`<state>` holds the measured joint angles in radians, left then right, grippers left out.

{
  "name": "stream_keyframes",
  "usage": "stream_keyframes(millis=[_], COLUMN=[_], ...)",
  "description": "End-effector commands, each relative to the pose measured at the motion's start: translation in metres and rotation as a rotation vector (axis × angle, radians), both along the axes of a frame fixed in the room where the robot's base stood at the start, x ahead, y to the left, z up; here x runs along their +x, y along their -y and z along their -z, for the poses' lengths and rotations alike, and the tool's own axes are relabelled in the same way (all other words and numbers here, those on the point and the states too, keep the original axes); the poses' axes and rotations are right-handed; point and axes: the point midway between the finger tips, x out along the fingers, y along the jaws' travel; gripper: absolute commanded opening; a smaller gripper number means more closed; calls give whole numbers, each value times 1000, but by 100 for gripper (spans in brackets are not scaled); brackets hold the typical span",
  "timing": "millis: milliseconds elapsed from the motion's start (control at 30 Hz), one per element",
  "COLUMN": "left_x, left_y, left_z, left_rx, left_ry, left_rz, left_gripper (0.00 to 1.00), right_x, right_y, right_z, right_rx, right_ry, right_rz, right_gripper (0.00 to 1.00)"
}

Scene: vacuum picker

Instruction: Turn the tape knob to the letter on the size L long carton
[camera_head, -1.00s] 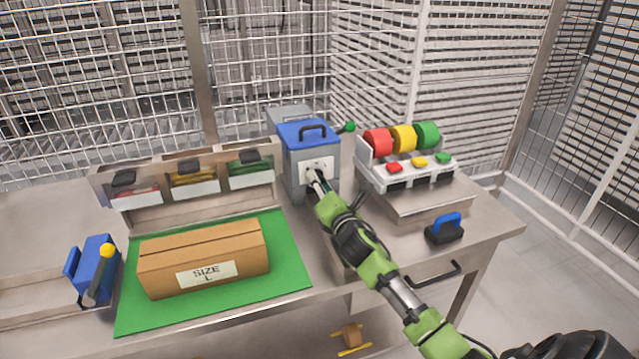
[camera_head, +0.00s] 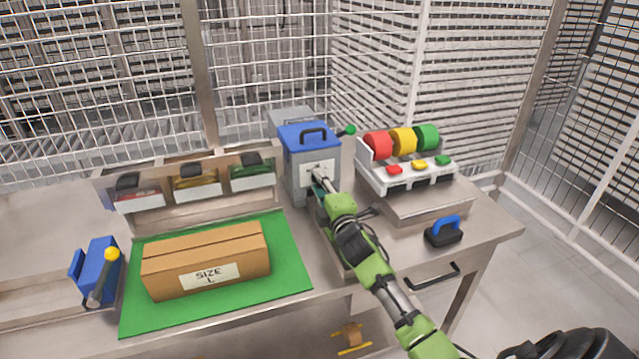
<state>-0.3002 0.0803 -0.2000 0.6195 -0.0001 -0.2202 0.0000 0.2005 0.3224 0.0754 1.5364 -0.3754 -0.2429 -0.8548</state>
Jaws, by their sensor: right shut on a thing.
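The long brown carton (camera_head: 205,248) lies on the green mat (camera_head: 295,275), its white label reading "SIZE L" facing me. The tape machine (camera_head: 298,180) is a grey box with a blue lid and black handle at the back of the table. A white panel (camera_head: 327,165) is on its front. My right gripper (camera_head: 316,178) is at this panel, shut on the tape knob, which the fingers mostly hide. The letters around the knob are too small and covered to read. My left gripper is not in view.
Red, yellow and green rolls (camera_head: 402,141) stand on a dispenser with coloured buttons, right of the machine. A blue-handled black tool (camera_head: 444,231) sits near the right edge. Three lidded bins (camera_head: 194,183) stand behind the mat. A blue device with a yellow-tipped lever (camera_head: 100,272) is at left.

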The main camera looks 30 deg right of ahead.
Motion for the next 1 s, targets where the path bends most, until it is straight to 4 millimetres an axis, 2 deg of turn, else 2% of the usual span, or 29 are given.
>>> stream_keyframes(millis=[600, 1000], left_x=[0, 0], left_y=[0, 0], left_z=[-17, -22], left_rx=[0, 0], left_ry=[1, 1], left_rz=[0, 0], left_gripper=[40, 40], right_x=[-1, -1], right_y=[1, 2], right_z=[-2, -2], right_rx=[534, 707], right_ry=[124, 166], right_rz=[2, 2], right_gripper=[6, 6])
